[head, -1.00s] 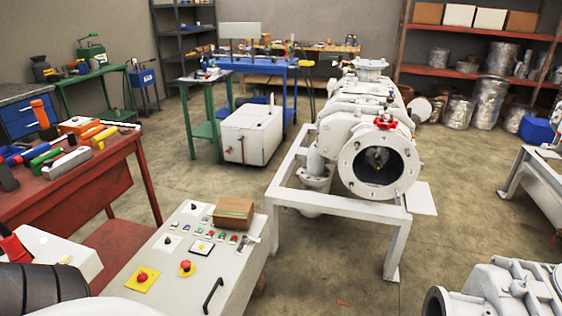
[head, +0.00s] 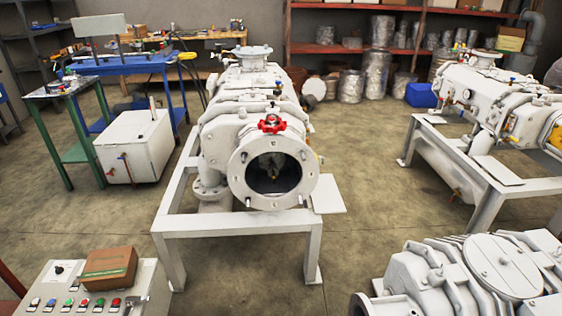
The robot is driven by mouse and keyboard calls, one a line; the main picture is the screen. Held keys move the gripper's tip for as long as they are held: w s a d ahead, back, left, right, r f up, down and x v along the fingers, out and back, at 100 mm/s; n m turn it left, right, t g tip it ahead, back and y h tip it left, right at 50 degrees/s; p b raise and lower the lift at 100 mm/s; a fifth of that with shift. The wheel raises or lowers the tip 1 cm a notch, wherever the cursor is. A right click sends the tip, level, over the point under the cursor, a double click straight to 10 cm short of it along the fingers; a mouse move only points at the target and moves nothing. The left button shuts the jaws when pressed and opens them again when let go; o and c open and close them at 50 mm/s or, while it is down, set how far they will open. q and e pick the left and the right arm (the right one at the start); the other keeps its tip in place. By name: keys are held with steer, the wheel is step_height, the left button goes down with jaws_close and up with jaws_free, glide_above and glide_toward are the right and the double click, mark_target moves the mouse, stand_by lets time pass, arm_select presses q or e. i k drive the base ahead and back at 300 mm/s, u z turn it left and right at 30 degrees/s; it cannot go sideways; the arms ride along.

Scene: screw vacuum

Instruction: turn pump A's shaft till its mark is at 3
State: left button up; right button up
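A white screw vacuum pump (head: 252,125) stands on a white frame (head: 240,222) in the middle of the head view. Its round open flange (head: 240,186) faces me, with a dark bore (head: 262,185) and a small brassy part (head: 273,177) inside. A red handwheel (head: 271,124) sits on top of the flange. I cannot read which pump is A, and no shaft mark or number can be made out. Neither of my grippers shows in this view.
A second white pump (head: 478,92) stands on a frame at the right. Another white machine (head: 480,275) fills the lower right. A control panel (head: 70,306) with a brown box (head: 108,268) is at lower left. A white tank (head: 135,146) stands beyond. Floor between the pumps is clear.

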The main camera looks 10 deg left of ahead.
mark_target(272, 162)
steer(key=i, duration=0.85)
steer(key=u, duration=1.05)
